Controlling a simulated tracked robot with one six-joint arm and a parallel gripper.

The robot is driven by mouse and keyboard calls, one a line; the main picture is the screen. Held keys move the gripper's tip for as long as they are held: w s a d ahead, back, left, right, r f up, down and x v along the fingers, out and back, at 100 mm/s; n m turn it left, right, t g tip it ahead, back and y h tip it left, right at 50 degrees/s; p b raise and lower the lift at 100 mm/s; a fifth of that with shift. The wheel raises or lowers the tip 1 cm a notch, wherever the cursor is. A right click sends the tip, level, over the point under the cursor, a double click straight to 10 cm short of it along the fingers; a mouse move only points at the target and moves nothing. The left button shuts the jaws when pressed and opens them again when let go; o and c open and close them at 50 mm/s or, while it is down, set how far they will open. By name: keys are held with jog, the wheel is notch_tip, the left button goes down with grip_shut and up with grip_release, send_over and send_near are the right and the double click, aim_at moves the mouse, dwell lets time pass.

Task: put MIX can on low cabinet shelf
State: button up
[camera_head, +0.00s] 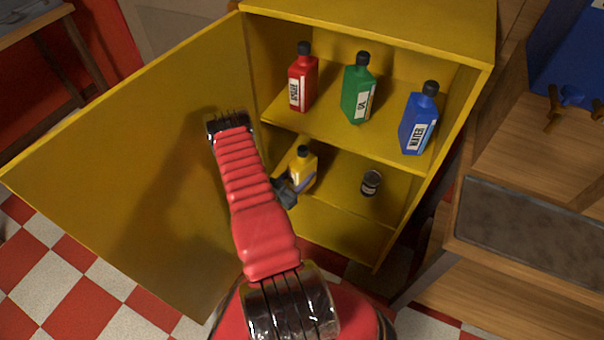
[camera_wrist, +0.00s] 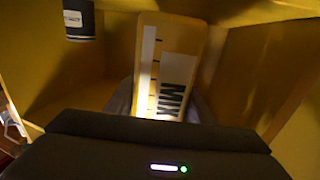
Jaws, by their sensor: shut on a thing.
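The MIX can is a yellow bottle with a black cap and a pale label; in the head view the MIX can (camera_head: 303,165) is at the left of the low cabinet shelf (camera_head: 338,202). In the wrist view the MIX can (camera_wrist: 178,65) fills the middle, its black "MIX" lettering facing me. My gripper (camera_head: 287,188) reaches into the lower compartment and is shut on the can. In the wrist view the fingers (camera_wrist: 160,103) lie on both sides of it. My arm hides part of the shelf's left side. I cannot tell whether the can's base touches the shelf.
A small dark can (camera_head: 371,183) stands on the low shelf to the right. Red (camera_head: 302,80), green (camera_head: 359,92) and blue (camera_head: 418,122) bottles stand on the shelf above. The yellow cabinet door (camera_head: 140,150) is open at left. Wooden furniture (camera_head: 540,170) stands at right.

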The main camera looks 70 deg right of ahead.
jog(key=shift+s+d+f, duration=0.2)
jog(key=shift+d+f, duration=0.1)
jog(key=shift+d, duration=1.95)
jog(key=shift+s+d+f, duration=0.25)
jog(key=shift+d, duration=1.95)
jog(key=shift+s+d+f, duration=0.2)
jog(key=shift+d+f, duration=0.1)
jog(key=shift+d, duration=1.95)
jog(key=shift+f, duration=0.55)
jog(key=o, duration=2)
jog(key=shift+s, duration=0.1)
jog(key=shift+a, duration=0.2)
jog(key=shift+v, duration=4.85)
